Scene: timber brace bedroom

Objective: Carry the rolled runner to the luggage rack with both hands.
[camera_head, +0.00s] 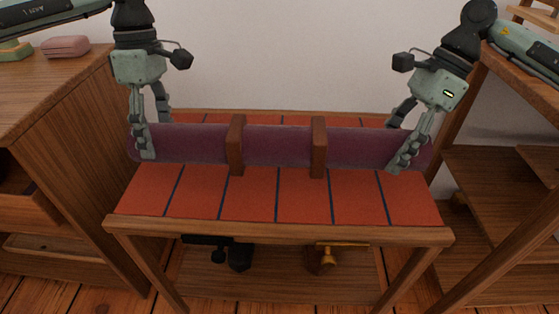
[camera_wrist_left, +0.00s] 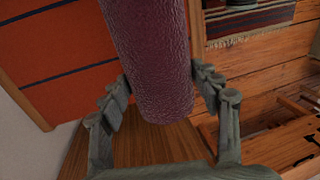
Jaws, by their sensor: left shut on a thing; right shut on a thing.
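The rolled runner (camera_head: 278,146) is a long purple roll with two brown bands, lying level across the luggage rack. The luggage rack (camera_head: 280,233) has a wooden frame and a red top with dark stripes. I cannot tell whether the roll touches the red top or is just above it. My left gripper (camera_head: 152,138) is shut on the roll's left end. In the left wrist view the roll's end (camera_wrist_left: 155,85) sits between the fingers (camera_wrist_left: 165,95). My right gripper (camera_head: 405,145) is shut on the roll's right end.
Wooden shelves (camera_head: 490,180) stand close on the right. Dark objects (camera_head: 230,252) and a brass-coloured object (camera_head: 328,256) are on the rack's lower shelf.

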